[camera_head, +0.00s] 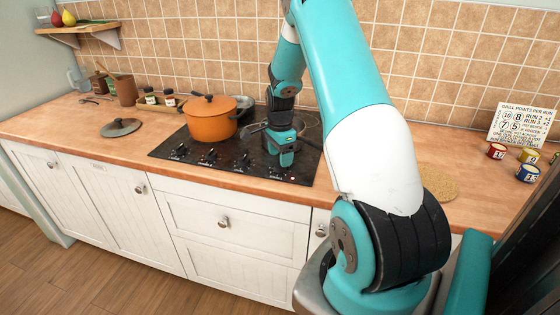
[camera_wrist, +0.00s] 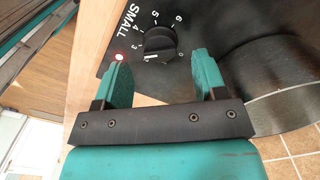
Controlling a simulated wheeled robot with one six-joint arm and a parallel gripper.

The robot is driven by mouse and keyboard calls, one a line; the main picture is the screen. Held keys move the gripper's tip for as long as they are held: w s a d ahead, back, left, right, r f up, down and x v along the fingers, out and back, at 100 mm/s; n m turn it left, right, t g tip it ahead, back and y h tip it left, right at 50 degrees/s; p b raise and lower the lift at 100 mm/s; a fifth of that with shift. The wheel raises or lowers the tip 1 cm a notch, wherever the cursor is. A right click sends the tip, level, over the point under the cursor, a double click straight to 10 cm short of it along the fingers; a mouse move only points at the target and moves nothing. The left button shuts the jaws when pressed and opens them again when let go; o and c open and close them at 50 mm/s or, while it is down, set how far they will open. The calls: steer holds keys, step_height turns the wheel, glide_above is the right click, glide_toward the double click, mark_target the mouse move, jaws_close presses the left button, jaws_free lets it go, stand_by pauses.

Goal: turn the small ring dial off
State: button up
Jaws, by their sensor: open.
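The small ring dial (camera_wrist: 160,42) is a round black knob on the black hob, labelled SMALL in the wrist view. Its white mark lies at its lower left, just below the 3 and away from the 0 at right. A red light (camera_wrist: 119,57) glows beside it. My gripper (camera_wrist: 161,62) is open, its teal fingers on either side of the dial's near edge, with gaps to the knob. In the head view my gripper (camera_head: 283,157) points down over the right front of the hob (camera_head: 222,164) and hides this dial.
An orange pot (camera_head: 211,121) stands on the hob left of my gripper. A pan (camera_wrist: 278,90) with a dark side is close to the right finger in the wrist view. Several other knobs line the hob's front. The counter (camera_head: 60,125) has free room at left.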

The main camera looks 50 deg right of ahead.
steer(key=shift+f, duration=1.65)
steer(key=c, duration=0.9)
steer(key=shift+n, duration=0.3)
